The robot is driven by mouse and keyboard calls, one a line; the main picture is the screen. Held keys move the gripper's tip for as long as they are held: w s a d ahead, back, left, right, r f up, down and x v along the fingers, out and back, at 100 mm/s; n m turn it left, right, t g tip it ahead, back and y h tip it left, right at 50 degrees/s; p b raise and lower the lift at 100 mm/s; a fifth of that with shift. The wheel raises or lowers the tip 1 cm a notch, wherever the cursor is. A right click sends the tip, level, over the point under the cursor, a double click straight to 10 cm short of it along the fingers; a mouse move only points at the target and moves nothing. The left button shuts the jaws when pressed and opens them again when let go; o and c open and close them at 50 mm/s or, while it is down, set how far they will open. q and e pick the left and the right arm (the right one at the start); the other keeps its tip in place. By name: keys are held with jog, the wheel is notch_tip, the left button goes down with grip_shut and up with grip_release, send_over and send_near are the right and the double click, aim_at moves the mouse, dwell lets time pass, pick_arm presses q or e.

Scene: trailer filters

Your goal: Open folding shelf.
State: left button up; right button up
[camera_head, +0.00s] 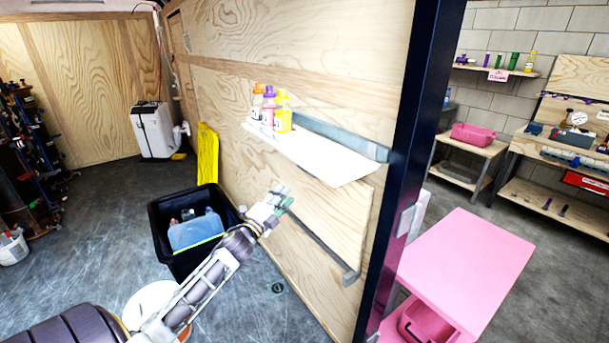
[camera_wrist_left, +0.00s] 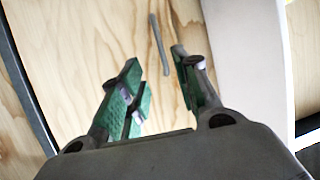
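A light wooden panel (camera_head: 335,225) lies flat against the plywood wall, below a white wall shelf (camera_head: 325,158). It looks like the folding shelf, folded down, with a grey metal strip (camera_head: 325,250) along its lower edge. My left gripper (camera_head: 283,198) is in front of the panel's left part, below the white shelf. In the left wrist view the gripper (camera_wrist_left: 158,75) is open, with green pads apart and nothing between them. Wood and a thin grey bar (camera_wrist_left: 159,45) show beyond the fingers; contact is not visible. My right gripper is out of view.
Several bottles (camera_head: 270,108) stand on the white shelf's left end. A black bin (camera_head: 200,262) is on the floor left of my left arm. A dark post (camera_head: 400,170) ends the wall at right, beside a pink table (camera_head: 470,255). A yellow sign (camera_head: 208,152) leans on the wall.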

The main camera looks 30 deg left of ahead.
pick_arm(q)
jog(key=shift+w, duration=0.15)
jog(key=w+r, duration=0.2)
jog(key=w, duration=1.1)
jog(key=shift+r, duration=0.2)
dwell(0.7)
jog(key=shift+w, duration=0.1)
grip_shut()
dwell(0.3)
